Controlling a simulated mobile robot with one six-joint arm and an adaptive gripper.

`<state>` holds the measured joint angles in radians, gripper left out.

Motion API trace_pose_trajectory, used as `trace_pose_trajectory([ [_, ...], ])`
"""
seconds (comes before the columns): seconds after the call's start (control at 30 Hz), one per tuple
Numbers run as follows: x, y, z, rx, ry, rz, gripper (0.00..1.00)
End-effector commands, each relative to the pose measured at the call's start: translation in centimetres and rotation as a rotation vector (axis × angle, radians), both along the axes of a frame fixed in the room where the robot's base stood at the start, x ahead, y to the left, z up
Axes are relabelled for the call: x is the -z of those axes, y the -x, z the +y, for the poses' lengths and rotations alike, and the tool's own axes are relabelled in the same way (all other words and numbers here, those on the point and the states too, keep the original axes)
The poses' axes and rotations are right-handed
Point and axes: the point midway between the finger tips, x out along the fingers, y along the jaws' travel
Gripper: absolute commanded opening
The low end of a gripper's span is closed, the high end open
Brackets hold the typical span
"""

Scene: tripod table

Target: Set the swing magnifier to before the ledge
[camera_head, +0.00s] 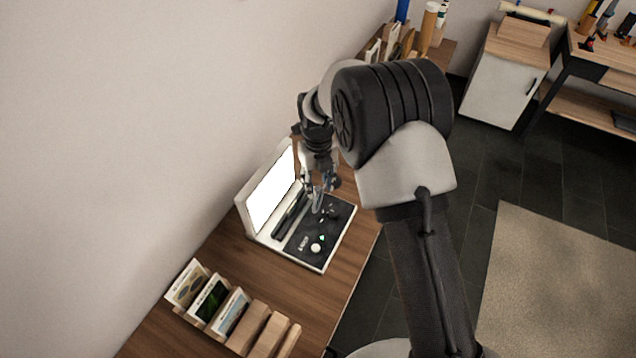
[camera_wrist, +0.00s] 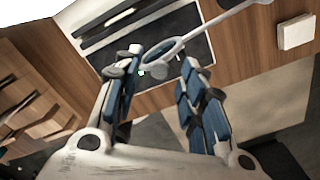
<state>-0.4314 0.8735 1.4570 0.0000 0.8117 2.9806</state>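The swing magnifier shows in the wrist view as a pale ring with a clear lens (camera_wrist: 157,70) on a long light arm (camera_wrist: 218,26) that runs to the upper right. My gripper (camera_wrist: 161,60) is open, and the ring appears between its blue-padded fingertips; I cannot tell whether they touch it. In the head view my gripper (camera_head: 318,184) hangs over a white device with a black top panel (camera_head: 332,228). A long dark bar (camera_head: 290,216), perhaps the ledge, lies beside the lit screen (camera_head: 271,189). The gripper partly hides the magnifier there.
The device stands on a wooden table (camera_head: 222,255) against a wall. A rack with cards (camera_head: 209,300) and wooden blocks stands at the near end. Bottles and more racks (camera_head: 405,40) stand at the far end. A white cabinet (camera_head: 502,88) is at the upper right.

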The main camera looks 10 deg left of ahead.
Motion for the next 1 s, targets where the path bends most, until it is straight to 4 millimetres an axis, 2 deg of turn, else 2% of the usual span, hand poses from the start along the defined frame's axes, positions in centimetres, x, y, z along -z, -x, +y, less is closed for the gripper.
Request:
trace_pose_trajectory([
  [0.3,-6.5,-0.1,0.0,0.000,-0.002,-0.005,0.37],
  [0.5,-9.9,-0.1,0.0,0.000,-0.001,-0.004,0.37],
  [0.7,-11.3,0.0,0.0,0.000,-0.001,-0.001,0.37],
  [0.97,-11.4,0.0,0.0,0.000,0.000,0.000,0.37],
  [1.0,-11.3,0.0,0.0,0.000,0.000,0.001,0.35],
])
